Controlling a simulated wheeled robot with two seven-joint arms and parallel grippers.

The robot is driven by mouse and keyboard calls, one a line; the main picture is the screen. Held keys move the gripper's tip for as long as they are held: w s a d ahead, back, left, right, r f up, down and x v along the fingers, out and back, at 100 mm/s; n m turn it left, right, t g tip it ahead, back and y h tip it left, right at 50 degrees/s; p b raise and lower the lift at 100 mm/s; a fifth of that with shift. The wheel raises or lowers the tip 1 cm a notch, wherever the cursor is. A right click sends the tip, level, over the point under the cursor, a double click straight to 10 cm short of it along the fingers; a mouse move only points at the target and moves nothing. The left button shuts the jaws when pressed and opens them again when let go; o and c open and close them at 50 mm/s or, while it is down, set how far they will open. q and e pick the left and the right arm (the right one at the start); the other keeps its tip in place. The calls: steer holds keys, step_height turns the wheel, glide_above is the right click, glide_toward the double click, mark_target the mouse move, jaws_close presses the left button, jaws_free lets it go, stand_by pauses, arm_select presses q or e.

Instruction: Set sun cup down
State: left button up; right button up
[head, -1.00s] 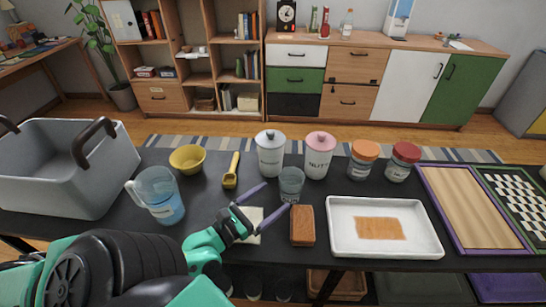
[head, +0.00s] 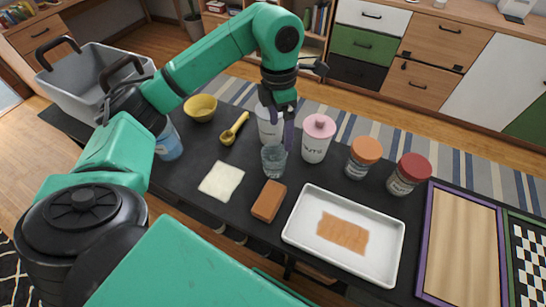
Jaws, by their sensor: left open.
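A clear glass cup (head: 273,161) stands upright on the dark table, behind a brown block and in front of a white lidded canister. My left gripper (head: 282,138) hangs down from above, just over and behind the cup's rim. Its purple fingers are open, with one finger clear on the right side and the other hard to see. Whether a finger touches the glass I cannot tell. My right gripper is out of view.
Close around the cup are the white canister (head: 268,122), pink-lidded jar (head: 317,142), brown block (head: 269,201) and white tray (head: 345,237). A pale square (head: 222,181) lies flat at the left. Yellow scoop (head: 234,129), bowl (head: 201,108) and blue pitcher (head: 168,143) stand farther left.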

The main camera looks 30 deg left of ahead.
arm_select(q)
steer(key=a, duration=0.2)
steer(key=p, duration=0.2)
glide_toward(274, 157)
steer(key=s+d, duration=0.2)
steer(key=s, duration=0.1)
steer(key=shift+y, duration=0.3)
step_height(274, 157, down, 6)
steer(key=shift+w+f+p, duration=0.1)
steer(key=shift+p, duration=0.6)
steer(key=c, duration=1.2)
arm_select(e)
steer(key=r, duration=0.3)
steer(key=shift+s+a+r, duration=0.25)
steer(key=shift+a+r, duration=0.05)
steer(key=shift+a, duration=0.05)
arm_select(q)
steer(key=shift+r, duration=0.2)
